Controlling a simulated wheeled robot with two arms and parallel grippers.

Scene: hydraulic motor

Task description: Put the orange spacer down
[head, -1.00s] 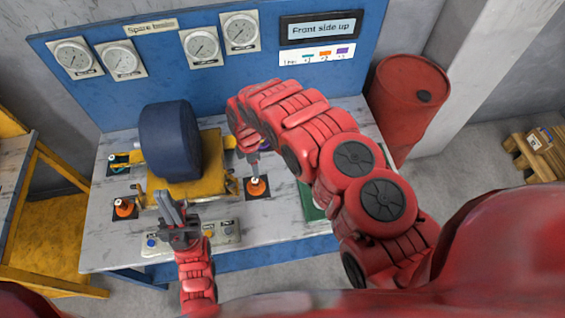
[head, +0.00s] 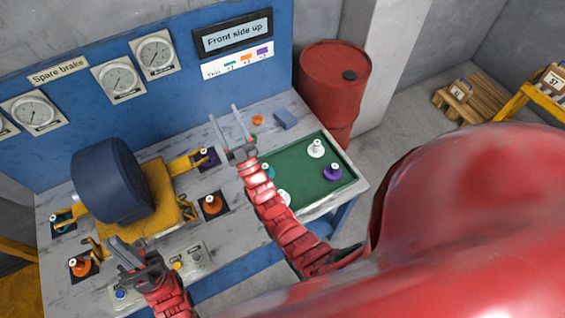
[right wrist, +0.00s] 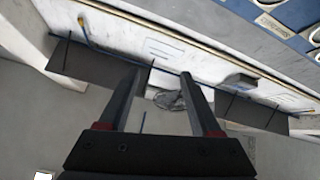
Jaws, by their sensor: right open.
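A small orange spacer ring (head: 258,120) lies on the bare tabletop, just right of my right gripper (head: 223,111) in the head view. The right gripper is open, its two long fingers apart and nothing visible between them. Orange parts with white tops sit on black pads, one near the middle (head: 213,204) and one at front left (head: 80,267).
A green tray (head: 310,185) on the right holds white, purple and teal parts. A dark blue drum on a yellow fixture (head: 160,192) stands left of centre. A button panel (head: 190,260) is at the front. A red barrel (head: 335,85) stands beside the table.

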